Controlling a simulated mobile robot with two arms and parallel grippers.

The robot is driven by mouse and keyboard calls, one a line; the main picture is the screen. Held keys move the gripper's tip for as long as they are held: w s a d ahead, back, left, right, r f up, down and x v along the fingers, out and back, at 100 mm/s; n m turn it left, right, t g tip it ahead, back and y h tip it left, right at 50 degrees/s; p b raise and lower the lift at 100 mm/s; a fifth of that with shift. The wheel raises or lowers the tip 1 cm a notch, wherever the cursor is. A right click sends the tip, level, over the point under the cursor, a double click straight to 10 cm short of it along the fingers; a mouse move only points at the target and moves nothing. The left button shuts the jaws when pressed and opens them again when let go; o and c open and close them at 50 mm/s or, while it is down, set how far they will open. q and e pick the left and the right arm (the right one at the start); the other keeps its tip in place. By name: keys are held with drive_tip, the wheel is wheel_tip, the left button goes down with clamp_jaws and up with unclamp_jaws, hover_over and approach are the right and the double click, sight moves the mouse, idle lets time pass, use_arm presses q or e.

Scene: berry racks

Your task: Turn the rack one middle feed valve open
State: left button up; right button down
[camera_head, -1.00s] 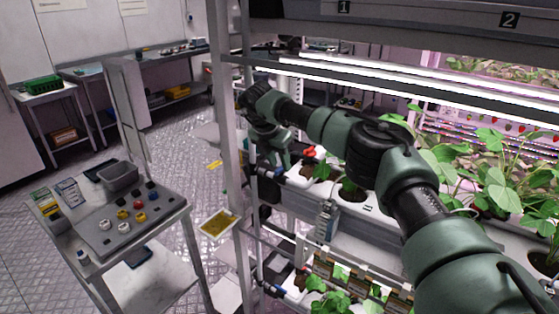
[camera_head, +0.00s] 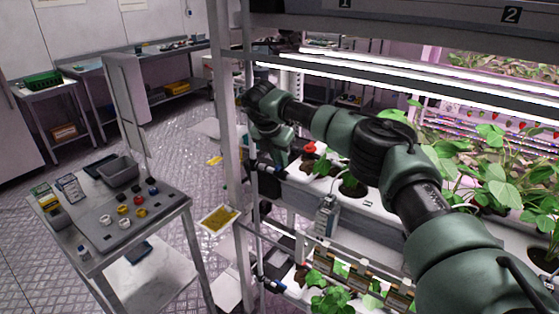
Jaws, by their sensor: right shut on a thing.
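Rack one, marked with a "1" sign (camera_head: 345,4), stands on the right. My right arm reaches across it from the lower right. My right gripper (camera_head: 268,163) points down beside the rack's left post, at the left end of the middle growing shelf. It is shut on the middle feed valve (camera_head: 268,183), a small dark part by the upright pipe. The gripper and wrist hide much of the valve, so its handle angle cannot be told. Another dark valve (camera_head: 274,287) sits lower on the same pipe. My left gripper is not in view.
White growing channels (camera_head: 375,204) with leafy plants run to the right. A red-topped part (camera_head: 310,148) stands near the gripper. A steel cart (camera_head: 160,222) with coloured knobs and a grey bin (camera_head: 117,170) stands left. The floor between cart and rack is narrow.

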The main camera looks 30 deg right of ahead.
drive_tip(key=n+b, duration=0.1)
drive_tip(key=n, duration=0.1)
drive_tip(key=n+t, duration=0.1)
drive_tip(key=n, duration=0.1)
drive_tip(key=shift+s+d+y+b, duration=0.15)
drive_tip(key=shift+y+b, duration=0.25)
drive_tip(key=n+t, duration=0.1)
drive_tip(key=n, duration=0.1)
drive_tip(key=shift+d+n+y+b, duration=0.1)
drive_tip(key=shift+n+y+b, duration=0.2)
drive_tip(key=shift+y, duration=0.1)
drive_tip(key=shift+s+n+y, duration=0.1)
drive_tip(key=shift+n+y, duration=0.3)
drive_tip(key=shift+n, duration=0.5)
drive_tip(key=n, duration=0.1)
drive_tip(key=n+y+p, duration=0.1)
drive_tip(key=n, duration=0.1)
drive_tip(key=shift+d+r+n+t, duration=0.15)
drive_tip(key=shift+d+n+t, duration=0.05)
drive_tip(key=shift+n+t, duration=0.1)
drive_tip(key=shift+d+n+y+p, duration=0.1)
drive_tip(key=shift+n+y+p, duration=0.5)
drive_tip(key=shift+n, duration=0.7)
drive_tip(key=shift+d+n+y+p, duration=0.1)
drive_tip(key=shift+n+y+p, duration=0.5)
drive_tip(key=shift+n, duration=0.7)
drive_tip(key=c, duration=1.4)
unclamp_jaws()
drive_tip(key=shift+c, duration=0.2)
